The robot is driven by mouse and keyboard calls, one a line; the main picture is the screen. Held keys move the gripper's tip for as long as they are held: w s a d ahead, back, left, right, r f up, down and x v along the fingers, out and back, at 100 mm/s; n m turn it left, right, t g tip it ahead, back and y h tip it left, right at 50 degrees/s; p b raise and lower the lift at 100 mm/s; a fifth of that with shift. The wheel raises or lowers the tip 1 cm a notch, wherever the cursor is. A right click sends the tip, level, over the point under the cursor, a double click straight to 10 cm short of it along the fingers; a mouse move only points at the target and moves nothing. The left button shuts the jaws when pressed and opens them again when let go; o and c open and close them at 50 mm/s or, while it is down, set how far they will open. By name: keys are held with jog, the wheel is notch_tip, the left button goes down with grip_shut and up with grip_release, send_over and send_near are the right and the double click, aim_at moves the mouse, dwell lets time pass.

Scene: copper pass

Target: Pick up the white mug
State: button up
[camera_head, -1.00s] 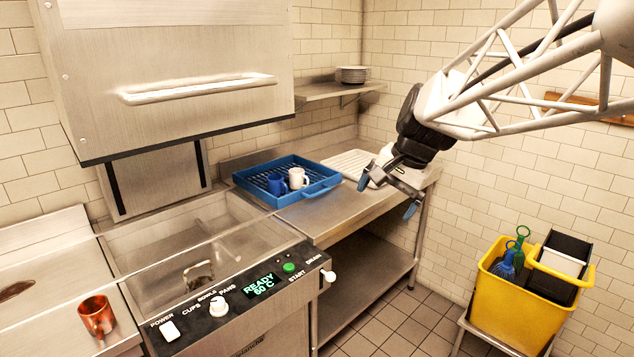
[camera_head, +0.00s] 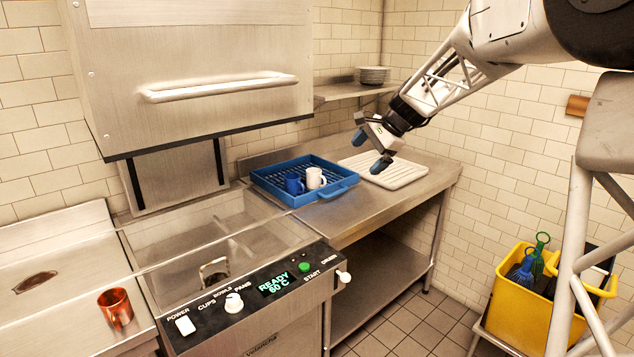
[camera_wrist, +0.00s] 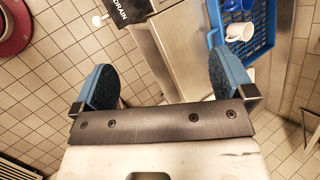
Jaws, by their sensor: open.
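The white mug (camera_head: 315,178) stands in the blue rack (camera_head: 284,197) on the steel counter, right beside a blue mug (camera_head: 293,184). In the wrist view the white mug (camera_wrist: 239,32) shows inside the rack near the top right. My gripper (camera_head: 370,151) is open and empty. It is to the right of the white mug in the head view, above the counter and apart from the rack. In the wrist view my gripper's two blue fingertips (camera_wrist: 160,84) are spread wide with nothing between them.
A white ribbed mat (camera_head: 398,177) lies on the counter right of the rack. A copper mug (camera_head: 115,309) stands on the left counter. The dishwasher hood (camera_head: 200,60) is raised on the left. Plates (camera_head: 374,75) sit on a wall shelf. A yellow bucket (camera_head: 515,305) stands at right.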

jog(key=w+a+f+m+y, duration=0.2)
jog(key=w+a+f, duration=0.1)
jog(key=w, duration=0.8)
jog(key=w+a+f+m+y, duration=0.15)
jog(key=w+f, duration=0.25)
jog(key=w, duration=0.6)
jog(key=m+t+y, duration=0.1)
jog(key=m+y, duration=0.2)
jog(key=m, duration=0.3)
send_near(316, 171)
jog(key=s, duration=0.1)
jog(key=s+a, duration=0.1)
jog(key=shift+s+a+r, duration=0.25)
jog(key=shift+a+r, duration=0.05)
jog(key=shift+r, duration=0.1)
jog(key=shift+x, duration=1.25)
jog(key=shift+a, duration=0.15)
jog(key=shift+x, duration=2.5)
jog(key=shift+s+f, duration=0.1)
jog(key=shift+c, duration=0.3)
